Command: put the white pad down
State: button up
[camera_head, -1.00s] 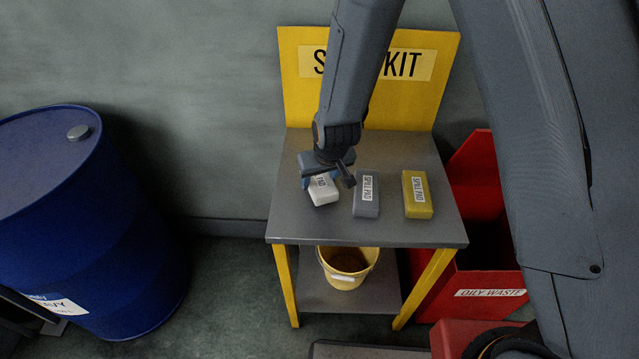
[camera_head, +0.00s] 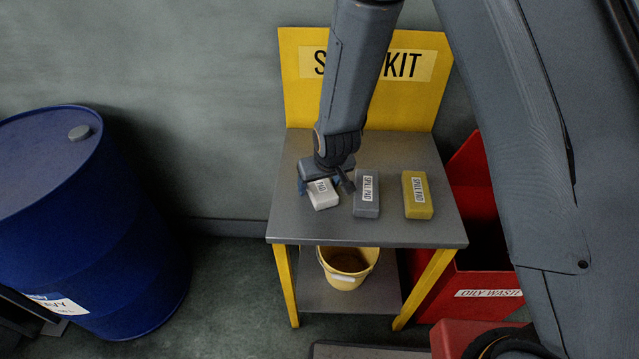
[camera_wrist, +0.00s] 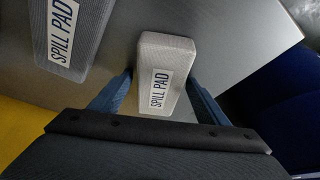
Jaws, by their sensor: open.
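The white pad (camera_head: 323,194), labelled spill pad, lies on the grey top of the spill kit table (camera_head: 300,226), at the left of the row of pads. My gripper (camera_head: 327,182) is over its far end, with the jaws open. In the wrist view the white pad (camera_wrist: 166,78) lies between the two blue fingers (camera_wrist: 160,98), one on each side. Gaps show beside the pad, so the fingers look apart from it. The far end of the pad is hidden by my gripper in the head view.
A grey pad (camera_head: 367,195) lies close to the right of the white pad, and a yellow pad (camera_head: 417,196) lies farther right. A yellow bucket (camera_head: 347,268) stands on the lower shelf. A blue drum (camera_head: 90,220) is at left, a red oily waste bin (camera_head: 480,200) at right.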

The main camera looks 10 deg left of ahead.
jog(key=shift+s+d+r, duration=0.1)
jog(key=shift+r, duration=0.35)
jog(key=p+v, duration=0.3)
jog(key=v, duration=0.8)
jog(key=s+d+r+m, duration=0.1)
jog(key=s+d+r, duration=0.2)
jog(key=d, duration=0.4)
jog(key=s+d+r+m+g+h, duration=0.1)
jog(key=s+d+r, duration=0.3)
jog(key=d, duration=0.4)
jog(key=s+d+r+m+g+h, duration=0.1)
jog(key=s+d+r+m, duration=0.2)
jog(key=s+d, duration=0.2)
jog(key=d, duration=0.3)
jog(key=shift+d+r, duration=0.25)
jog(key=shift+b, duration=0.3)
notch_tip(320, 180, down, 4)
jog(key=b, duration=0.3)
jog(key=shift+r+g, duration=0.15)
jog(key=shift+g, duration=0.25)
